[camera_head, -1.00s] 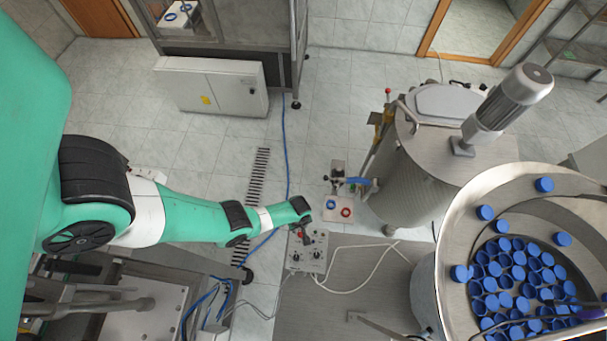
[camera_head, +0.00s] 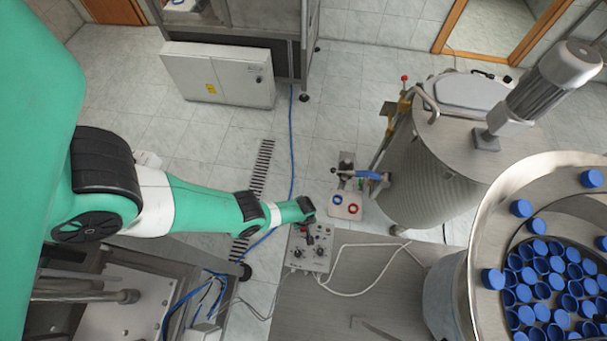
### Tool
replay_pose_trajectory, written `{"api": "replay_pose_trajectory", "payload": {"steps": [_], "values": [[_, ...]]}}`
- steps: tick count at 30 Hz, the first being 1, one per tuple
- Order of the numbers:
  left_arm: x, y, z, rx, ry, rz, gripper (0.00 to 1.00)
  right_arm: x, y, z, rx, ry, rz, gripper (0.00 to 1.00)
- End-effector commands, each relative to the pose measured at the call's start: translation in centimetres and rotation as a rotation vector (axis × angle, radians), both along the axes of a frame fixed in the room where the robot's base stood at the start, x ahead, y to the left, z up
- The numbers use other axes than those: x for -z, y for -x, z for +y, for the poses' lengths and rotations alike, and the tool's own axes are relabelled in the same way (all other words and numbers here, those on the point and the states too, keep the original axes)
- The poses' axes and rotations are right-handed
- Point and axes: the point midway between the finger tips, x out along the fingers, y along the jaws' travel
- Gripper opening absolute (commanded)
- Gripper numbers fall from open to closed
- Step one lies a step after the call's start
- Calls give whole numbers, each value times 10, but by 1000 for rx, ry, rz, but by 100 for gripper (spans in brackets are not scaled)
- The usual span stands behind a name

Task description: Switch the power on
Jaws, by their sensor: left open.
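A small grey control box (camera_head: 308,257) with dark knobs stands on the grey metal table, with white cables leaving its right side. Its power switch is too small to make out, and my gripper covers part of the top. My left gripper (camera_head: 309,235) points down over the upper part of the box. It is open and looks empty. Whether it touches the box cannot be told. My right gripper is out of view.
A steel bowl feeder (camera_head: 482,200) full of blue caps stands at the right. A steel tank (camera_head: 425,165) with a motor stands behind it. A white cabinet (camera_head: 217,75) is at the back left. The metal table (camera_head: 300,310) is mostly clear beside the box.

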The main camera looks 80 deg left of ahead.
Motion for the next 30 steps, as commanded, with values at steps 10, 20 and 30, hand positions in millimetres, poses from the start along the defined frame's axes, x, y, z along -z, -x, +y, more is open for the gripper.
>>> {"api": "replay_pose_trajectory", "payload": {"steps": [10, 20, 30], "values": [[-1, 0, 0, 0, 0, 0, 8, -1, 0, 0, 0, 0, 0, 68], [-1, 0, 0, 0, 0, 0, 0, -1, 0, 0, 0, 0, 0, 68], [0, 0, 0, 61, 0, 0, 0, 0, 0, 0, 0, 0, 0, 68]]}}
